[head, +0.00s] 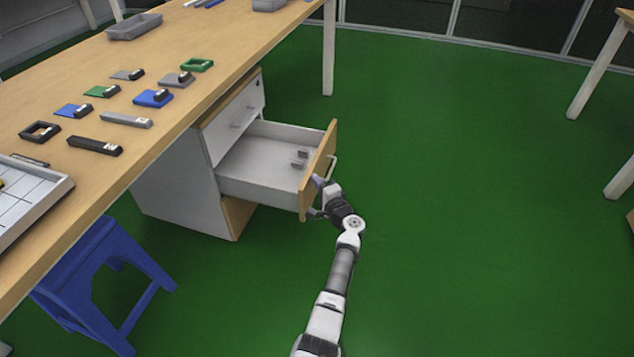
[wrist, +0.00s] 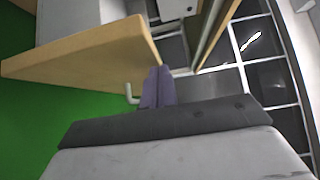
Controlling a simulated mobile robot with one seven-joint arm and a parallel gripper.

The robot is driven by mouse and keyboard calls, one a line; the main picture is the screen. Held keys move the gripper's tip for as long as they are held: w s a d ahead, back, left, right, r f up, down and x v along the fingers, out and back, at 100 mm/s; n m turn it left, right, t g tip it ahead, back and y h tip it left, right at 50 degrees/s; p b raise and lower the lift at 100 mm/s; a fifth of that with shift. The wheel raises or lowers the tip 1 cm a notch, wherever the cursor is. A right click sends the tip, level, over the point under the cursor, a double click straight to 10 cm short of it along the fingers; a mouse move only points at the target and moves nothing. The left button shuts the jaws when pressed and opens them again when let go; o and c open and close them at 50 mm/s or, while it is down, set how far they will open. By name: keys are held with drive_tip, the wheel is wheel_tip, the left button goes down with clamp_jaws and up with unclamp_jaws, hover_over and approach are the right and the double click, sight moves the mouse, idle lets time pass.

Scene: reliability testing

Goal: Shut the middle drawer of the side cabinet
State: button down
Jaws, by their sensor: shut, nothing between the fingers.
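The side cabinet (head: 178,190) stands under the wooden table. Its middle drawer (head: 262,165) is pulled far out, and a few small grey things lie inside. The drawer's wooden front (head: 322,165) has a pale handle (head: 331,166) on its outer face. My gripper (head: 318,182) is at the drawer front, near the handle. In the wrist view the wooden front (wrist: 85,52) fills the upper left, with the handle (wrist: 130,93) just left of my fingers (wrist: 158,85). The fingers are shut and empty, with their tips at the panel's edge; I cannot tell whether they touch it.
The table (head: 165,45) holds several small blocks, grey bins (head: 134,26) and a tray (head: 40,195). The green floor (head: 450,180) to the right is clear up to another table's legs (head: 597,75).

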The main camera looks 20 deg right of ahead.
drive_tip(key=shift+w+a, duration=0.1)
drive_tip(key=w+a+b, duration=0.5)
drive_tip(key=w+a, duration=0.2)
drive_tip(key=a, duration=0.4)
drive_tip(key=w+a+b, duration=0.5)
drive_tip(key=w+a, duration=0.3)
drive_tip(key=a, duration=0.3)
drive_tip(key=shift+a+b, duration=0.15)
drive_tip(key=shift+b, duration=0.2)
